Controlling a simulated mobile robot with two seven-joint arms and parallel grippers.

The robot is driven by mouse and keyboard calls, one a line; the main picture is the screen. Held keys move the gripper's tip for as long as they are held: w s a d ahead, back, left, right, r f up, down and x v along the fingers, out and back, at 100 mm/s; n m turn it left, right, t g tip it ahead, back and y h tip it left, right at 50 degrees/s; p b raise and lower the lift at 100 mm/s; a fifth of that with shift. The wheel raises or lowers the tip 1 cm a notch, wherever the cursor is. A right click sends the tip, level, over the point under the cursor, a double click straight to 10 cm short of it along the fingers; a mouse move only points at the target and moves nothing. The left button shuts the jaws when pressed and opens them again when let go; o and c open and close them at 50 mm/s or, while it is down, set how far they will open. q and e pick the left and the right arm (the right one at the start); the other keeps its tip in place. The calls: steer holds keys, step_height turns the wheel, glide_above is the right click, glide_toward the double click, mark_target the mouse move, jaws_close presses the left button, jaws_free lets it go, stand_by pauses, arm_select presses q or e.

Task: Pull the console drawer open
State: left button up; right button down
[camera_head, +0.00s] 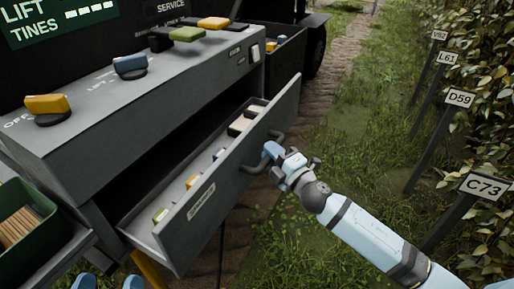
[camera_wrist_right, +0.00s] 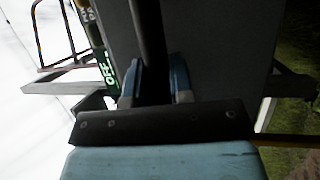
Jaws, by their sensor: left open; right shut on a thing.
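The grey console drawer (camera_head: 215,200) is pulled out from the console (camera_head: 150,115), and small coloured pieces show inside it. Its dark handle (camera_head: 277,137) is on the drawer front. My right gripper (camera_head: 272,152) is shut on this handle. In the right wrist view the dark handle bar (camera_wrist_right: 150,45) runs between the two blue fingers of my right gripper (camera_wrist_right: 156,84). My left gripper (camera_head: 108,284) is open at the bottom left edge, with only its blue fingertips showing, apart from the drawer.
A green box of brown sticks (camera_head: 20,225) stands at the left. Yellow, blue and green levers (camera_head: 130,65) sit on the console top. Labelled posts (camera_head: 455,100) and a hedge line the right side. Grass lies clear beyond the drawer.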

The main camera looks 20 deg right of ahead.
arm_select(q)
steer(key=shift+r, duration=0.35)
arm_select(e)
steer(key=shift+s+d, duration=0.3)
steer(key=shift+s, duration=0.1)
arm_select(q)
steer(key=shift+f, duration=0.1)
arm_select(e)
steer(key=c, duration=1)
jaws_free()
arm_select(q)
steer(key=shift+f, duration=0.15)
steer(key=shift+d+r+t+h, duration=0.15)
steer(key=shift+r+t+h, duration=0.15)
steer(key=shift+r, duration=0.3)
arm_select(e)
steer(key=v, duration=1.3)
steer(key=shift+s+d, duration=0.15)
steer(key=shift+s, duration=0.25)
arm_select(q)
steer(key=shift+s+f, duration=0.15)
steer(key=shift+f, duration=0.1)
